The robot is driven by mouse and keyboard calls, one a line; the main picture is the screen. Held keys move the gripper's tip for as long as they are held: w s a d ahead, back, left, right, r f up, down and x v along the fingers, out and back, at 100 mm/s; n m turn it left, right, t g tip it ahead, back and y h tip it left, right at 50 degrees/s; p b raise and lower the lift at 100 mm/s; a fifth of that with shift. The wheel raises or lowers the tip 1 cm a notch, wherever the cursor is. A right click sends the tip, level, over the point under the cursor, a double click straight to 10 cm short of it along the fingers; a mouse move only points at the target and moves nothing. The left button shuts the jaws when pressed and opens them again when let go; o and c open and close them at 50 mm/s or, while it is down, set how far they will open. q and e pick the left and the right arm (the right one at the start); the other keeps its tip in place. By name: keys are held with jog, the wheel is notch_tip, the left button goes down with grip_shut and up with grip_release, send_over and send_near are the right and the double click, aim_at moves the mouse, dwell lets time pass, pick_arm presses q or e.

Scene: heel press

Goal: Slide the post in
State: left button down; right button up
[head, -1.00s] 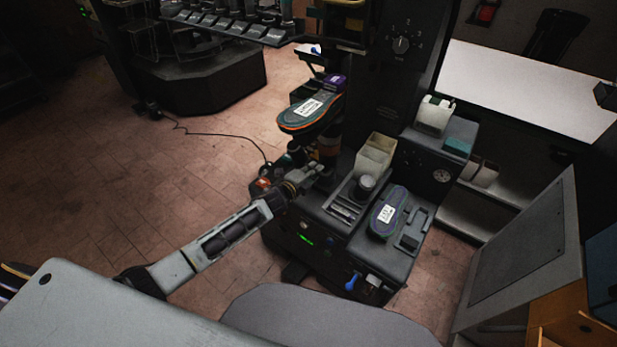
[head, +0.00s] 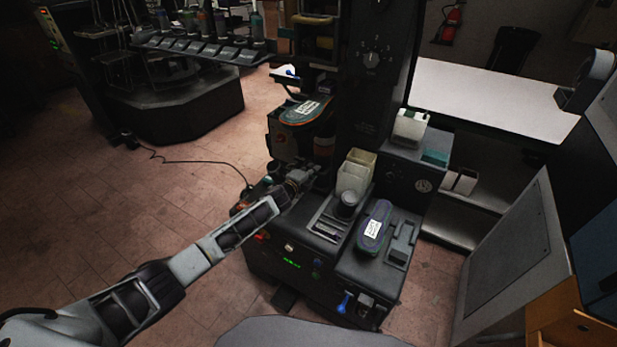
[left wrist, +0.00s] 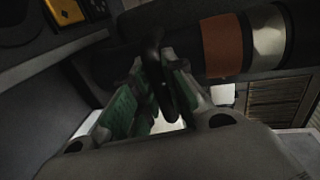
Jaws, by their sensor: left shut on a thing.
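The post (head: 323,146) is a dark upright cylinder at the left side of the machine. In the left wrist view the post (left wrist: 222,46) shows a brown band and a pale metal band. A shoe form with an orange-edged, labelled sole (head: 307,111) sits above it. My left gripper (head: 312,174) reaches in from the left, low beside the post. Its green-padded fingers (left wrist: 160,88) are shut on a dark loop-shaped handle (left wrist: 158,60) in front of the post. Where handle and post join is unclear. My right gripper is out of view.
The machine's dark column (head: 368,100) stands right of the post. Its ledge carries a cream bin (head: 355,172), a dark round cup (head: 347,203) and a second labelled sole (head: 374,228). A grey panel (head: 515,265) stands at right. Open floor lies left.

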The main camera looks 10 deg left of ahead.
pick_arm(q)
jog(key=shift+w+r, duration=0.1)
jog(key=c, duration=1.9)
grip_release()
jog(key=shift+r, duration=0.1)
jog(key=o, duration=0.4)
jog(key=shift+w+d+f, duration=0.1)
jog(key=shift+w+f, duration=0.1)
jog(key=shift+o, duration=0.2)
jog(key=shift+s, duration=0.35)
jog(key=v, duration=1.1)
jog(key=shift+s, duration=0.15)
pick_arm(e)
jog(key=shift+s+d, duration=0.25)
